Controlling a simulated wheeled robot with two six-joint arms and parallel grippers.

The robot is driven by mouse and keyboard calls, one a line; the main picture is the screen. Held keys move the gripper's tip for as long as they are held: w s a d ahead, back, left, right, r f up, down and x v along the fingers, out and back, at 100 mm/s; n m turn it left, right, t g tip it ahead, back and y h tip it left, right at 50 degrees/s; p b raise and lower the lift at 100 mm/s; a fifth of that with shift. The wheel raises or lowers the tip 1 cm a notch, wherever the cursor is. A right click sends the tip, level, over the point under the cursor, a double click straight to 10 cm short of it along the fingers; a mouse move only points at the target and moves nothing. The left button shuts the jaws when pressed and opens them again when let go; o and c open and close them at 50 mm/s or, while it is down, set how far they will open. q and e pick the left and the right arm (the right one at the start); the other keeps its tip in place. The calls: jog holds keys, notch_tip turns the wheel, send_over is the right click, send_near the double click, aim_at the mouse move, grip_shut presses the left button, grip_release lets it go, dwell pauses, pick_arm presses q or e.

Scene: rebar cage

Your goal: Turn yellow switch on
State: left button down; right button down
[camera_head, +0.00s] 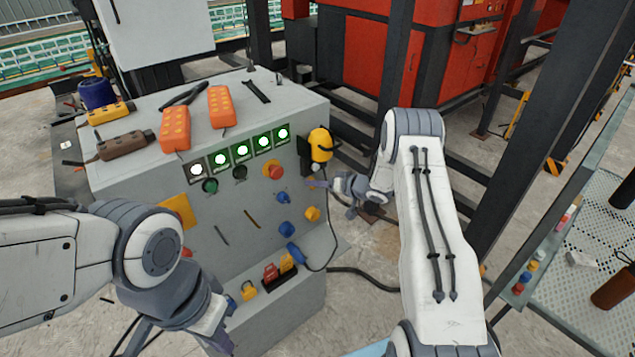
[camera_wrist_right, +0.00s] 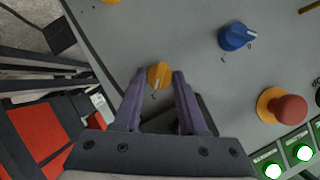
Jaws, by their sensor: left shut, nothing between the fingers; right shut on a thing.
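The grey control panel (camera_head: 240,215) stands in front of me in the head view. A small yellow switch (camera_wrist_right: 159,75) sits near the panel's edge in the right wrist view. My right gripper (camera_wrist_right: 160,80) has its two purple fingers on either side of this switch, shut on it. In the head view the right gripper (camera_head: 318,184) reaches the panel's right side and mostly hides the switch. Another yellow knob (camera_head: 312,213) sits below it. My left gripper (camera_head: 215,330) is low at the panel's lower left, shut and empty; its fingertips are hard to make out.
A red button (camera_head: 275,171) and a blue knob (camera_head: 282,197) are left of the right gripper. A yellow device (camera_head: 320,145) hangs just above it. Lit green buttons (camera_head: 241,152) line the panel top. Orange pendants (camera_head: 221,106) lie on top. A dark post (camera_head: 393,55) stands behind.

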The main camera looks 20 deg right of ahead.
jog(key=shift+d, duration=0.1)
dwell(0.5)
jog(key=shift+c, duration=2.3)
grip_release()
jog(key=b+v, duration=0.2)
jog(key=v, duration=0.8)
jog(key=shift+d+b, duration=0.15)
jog(key=shift+b, duration=0.2)
jog(key=shift+r, duration=0.15)
